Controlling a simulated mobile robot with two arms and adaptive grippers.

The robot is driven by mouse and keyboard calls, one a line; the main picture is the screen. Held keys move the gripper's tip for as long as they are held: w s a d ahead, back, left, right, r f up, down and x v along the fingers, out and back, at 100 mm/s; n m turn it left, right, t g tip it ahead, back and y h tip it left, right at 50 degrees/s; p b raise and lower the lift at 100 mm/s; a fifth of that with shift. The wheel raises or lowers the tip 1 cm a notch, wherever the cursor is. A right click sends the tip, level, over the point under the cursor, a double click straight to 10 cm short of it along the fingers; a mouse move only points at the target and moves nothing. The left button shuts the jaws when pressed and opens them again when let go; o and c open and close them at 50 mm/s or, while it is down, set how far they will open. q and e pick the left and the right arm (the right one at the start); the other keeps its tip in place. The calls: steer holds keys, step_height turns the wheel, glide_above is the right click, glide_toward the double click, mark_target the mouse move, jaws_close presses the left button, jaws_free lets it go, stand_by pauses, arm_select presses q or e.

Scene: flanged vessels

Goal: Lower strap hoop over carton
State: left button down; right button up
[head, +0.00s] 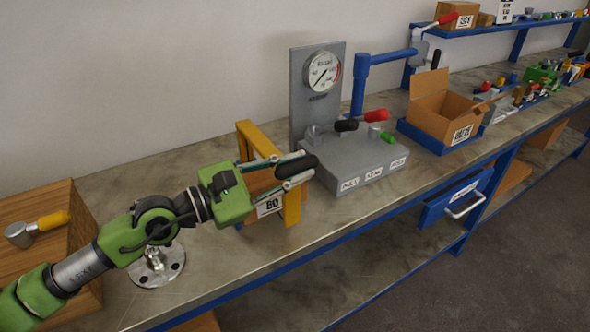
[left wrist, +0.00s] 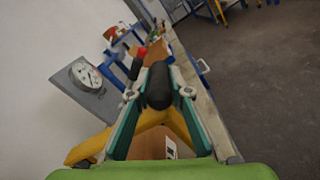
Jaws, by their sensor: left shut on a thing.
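The strap hoop (head: 291,205) is a yellow angular frame, upright, with one leg at the near side and one at the back. It also shows in the left wrist view (left wrist: 90,149). A brown carton (head: 268,207) with a white label sits on the bench within the hoop's outline, partly hidden by my arm and the hoop. In the wrist view a bit of brown carton (left wrist: 148,146) shows below the fingers. My left gripper (head: 303,168) is shut on a black rounded grip above the hoop, seemingly its handle. Whether the hoop's feet touch the bench is unclear. My right gripper is out of view.
Right of the hoop stands a grey block (head: 360,160) with levers and a gauge panel (head: 318,100) behind it. An open cardboard box (head: 445,110) is farther right. A metal flange (head: 157,266) and a wooden block (head: 40,255) are at left. The bench front is clear.

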arm_select(q)
steer(key=shift+s+d+f, duration=0.1)
steer(key=shift+f, duration=0.35)
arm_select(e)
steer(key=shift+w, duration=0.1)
arm_select(q)
steer(key=c, duration=1.9)
jaws_free()
steer(key=shift+r, duration=0.1)
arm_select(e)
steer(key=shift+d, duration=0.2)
arm_select(q)
steer(key=shift+r, duration=0.1)
steer(key=shift+s+a, duration=0.15)
steer(key=shift+a, duration=0.25)
steer(key=shift+v, duration=5.55)
